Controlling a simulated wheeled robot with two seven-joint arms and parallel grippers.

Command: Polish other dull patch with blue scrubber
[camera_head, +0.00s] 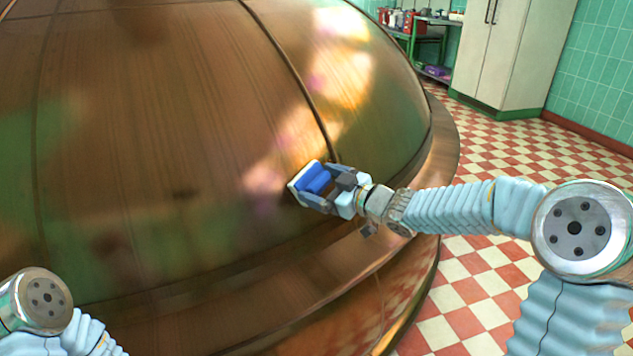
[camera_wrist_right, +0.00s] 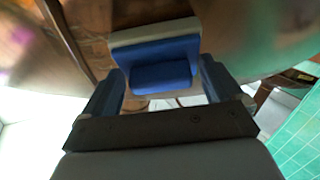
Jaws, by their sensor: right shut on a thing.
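The large domed copper kettle (camera_head: 150,120) fills the left and middle of the head view. Its surface is brownish copper with greenish reflections, bright highlights and a raised dark seam. A small dark smudge (camera_head: 185,193) shows on it, left of my right gripper. My right gripper (camera_head: 322,184) is shut on the blue scrubber (camera_head: 313,178), whose pale pad faces the kettle wall beside the seam. The pad looks at or very near the copper; exact contact is hidden. The scrubber also shows between the fingers in the right wrist view (camera_wrist_right: 160,72). My left gripper is out of view.
A copper ledge (camera_head: 330,262) rings the kettle's base below my right gripper. Red and white checkered floor (camera_head: 490,270) lies open to the right. A white cabinet (camera_head: 510,50) and a green shelf (camera_head: 428,45) with items stand at the back.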

